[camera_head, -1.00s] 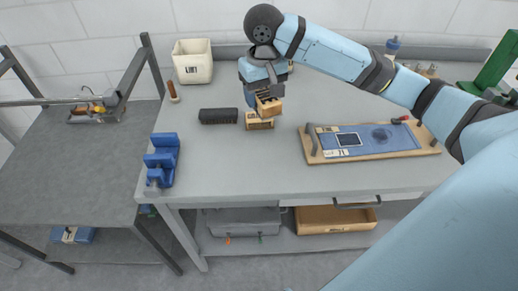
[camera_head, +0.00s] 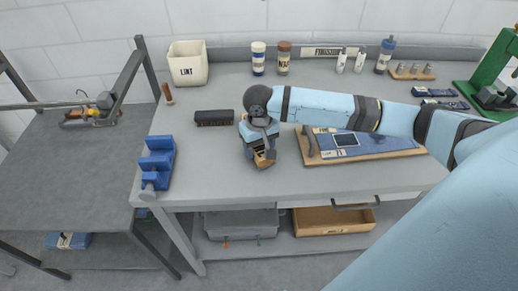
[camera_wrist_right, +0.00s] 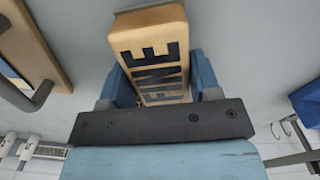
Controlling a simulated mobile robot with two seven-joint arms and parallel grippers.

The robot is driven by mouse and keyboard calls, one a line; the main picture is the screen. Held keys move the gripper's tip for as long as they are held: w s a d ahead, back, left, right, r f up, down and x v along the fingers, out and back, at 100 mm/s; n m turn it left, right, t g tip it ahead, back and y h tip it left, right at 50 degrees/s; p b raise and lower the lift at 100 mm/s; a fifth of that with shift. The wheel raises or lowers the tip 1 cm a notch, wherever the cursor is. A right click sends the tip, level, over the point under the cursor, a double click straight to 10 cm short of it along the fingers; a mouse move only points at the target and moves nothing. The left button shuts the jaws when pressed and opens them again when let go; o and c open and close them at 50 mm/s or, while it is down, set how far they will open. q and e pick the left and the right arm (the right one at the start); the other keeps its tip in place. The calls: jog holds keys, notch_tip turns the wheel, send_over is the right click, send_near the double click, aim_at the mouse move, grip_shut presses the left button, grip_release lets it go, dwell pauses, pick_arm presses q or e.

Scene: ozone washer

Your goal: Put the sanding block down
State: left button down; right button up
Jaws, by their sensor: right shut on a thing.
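The sanding block (camera_wrist_right: 155,60) is a tan block with large dark lettering on its face. In the right wrist view it sits between the two blue fingers of my right gripper (camera_wrist_right: 155,88), which is shut on it. In the head view, my right gripper (camera_head: 262,148) points down at the front middle of the grey workbench (camera_head: 220,165), with the tan block (camera_head: 265,161) at its tip. The arm partly hides the block there. I cannot tell whether the block touches the bench top. My left gripper is not in view.
A wooden board with a blue panel (camera_head: 383,141) lies just right of the gripper. A black brush-like block (camera_head: 214,117) lies behind left, and a blue vise (camera_head: 157,162) stands at the left edge. A white LINT bin (camera_head: 188,66) is at the back. Bench left of the gripper is clear.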

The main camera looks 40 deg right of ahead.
jog(key=shift+f, duration=0.65)
jog(key=o, duration=1)
jog(key=shift+f, duration=0.15)
notch_tip(320, 180, up, 12)
jog(key=shift+r, duration=0.2)
jog(key=shift+f, duration=0.1)
